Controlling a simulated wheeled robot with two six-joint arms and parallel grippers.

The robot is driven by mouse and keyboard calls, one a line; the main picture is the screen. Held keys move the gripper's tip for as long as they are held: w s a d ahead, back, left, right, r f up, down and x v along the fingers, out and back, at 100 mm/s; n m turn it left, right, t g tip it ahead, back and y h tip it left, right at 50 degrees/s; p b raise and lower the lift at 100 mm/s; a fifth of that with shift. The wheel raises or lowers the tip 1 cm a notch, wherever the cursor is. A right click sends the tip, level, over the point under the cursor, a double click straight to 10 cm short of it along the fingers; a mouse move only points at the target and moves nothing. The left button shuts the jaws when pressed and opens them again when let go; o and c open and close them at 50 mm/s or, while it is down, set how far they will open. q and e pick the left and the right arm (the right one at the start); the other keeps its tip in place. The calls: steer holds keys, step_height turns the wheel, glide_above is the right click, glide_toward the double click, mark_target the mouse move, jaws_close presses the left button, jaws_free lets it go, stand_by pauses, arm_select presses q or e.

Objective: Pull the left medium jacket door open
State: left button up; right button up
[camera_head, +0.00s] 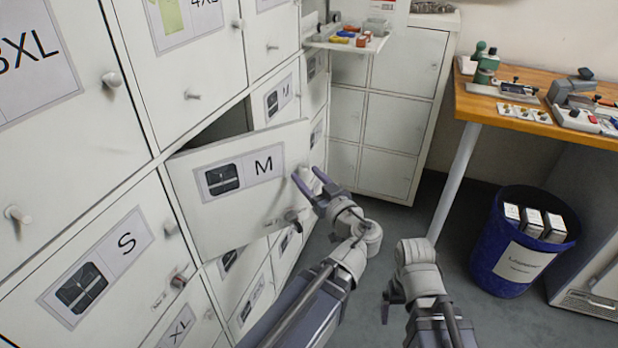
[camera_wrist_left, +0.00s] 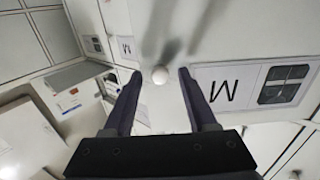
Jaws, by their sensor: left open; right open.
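The medium jacket door (camera_head: 225,218), marked M with a dark jacket picture, stands partly open. Its right side is swung out from the locker front and a dark gap shows above it. My left gripper (camera_head: 312,178) is at the door's right edge with its fingers apart. In the left wrist view the door's round white knob (camera_wrist_left: 160,75) lies between the open fingertips (camera_wrist_left: 159,76), with a gap visible on either side. My right gripper (camera_head: 391,300) is low in the middle of the head view, open and away from the lockers.
Another M door (camera_head: 279,97) is behind, shut. An S door (camera_head: 105,262) is at lower left. A small shelf (camera_head: 345,44) with coloured items juts out above. A wooden table (camera_head: 500,105) and a blue bin (camera_head: 503,275) stand at right. Floor between is clear.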

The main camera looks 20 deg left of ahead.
step_height(320, 180, up, 10)
steer(key=p, duration=1)
